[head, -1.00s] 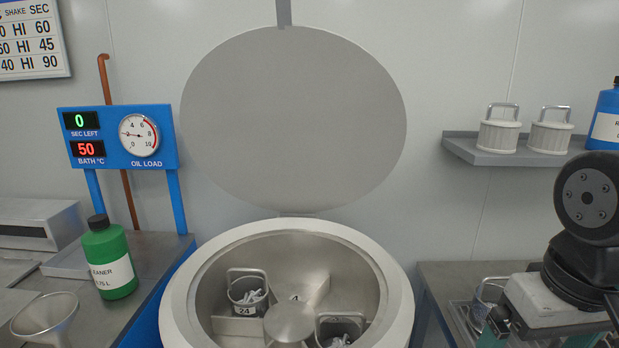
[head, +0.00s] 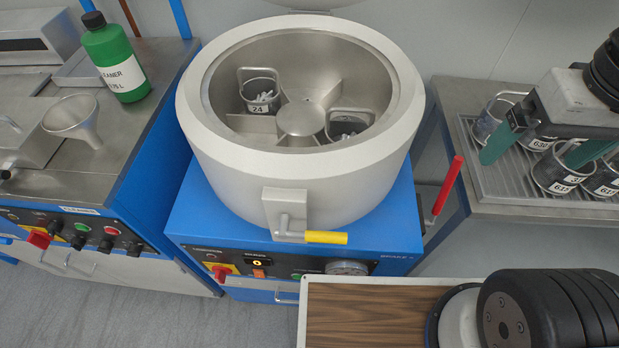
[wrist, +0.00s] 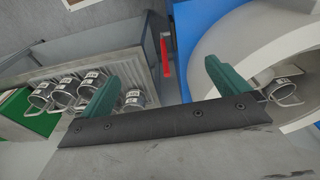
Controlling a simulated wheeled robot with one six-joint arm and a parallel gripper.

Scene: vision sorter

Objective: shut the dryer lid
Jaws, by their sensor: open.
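The dryer (head: 300,170) is a pale round drum on a blue base in the head view, with its bowl open to view. A latch with a yellow handle (head: 326,237) is on the drum's front. My gripper (head: 530,150) is open and empty over the right bench, right of the drum. In the wrist view its green fingers (wrist: 160,85) are wide apart.
A tray (head: 530,180) with several numbered baskets lies under my gripper. A red lever (head: 448,185) rises between dryer and bench. At left are a green bottle (head: 115,60) and a funnel (head: 72,118). The space above the drum is clear.

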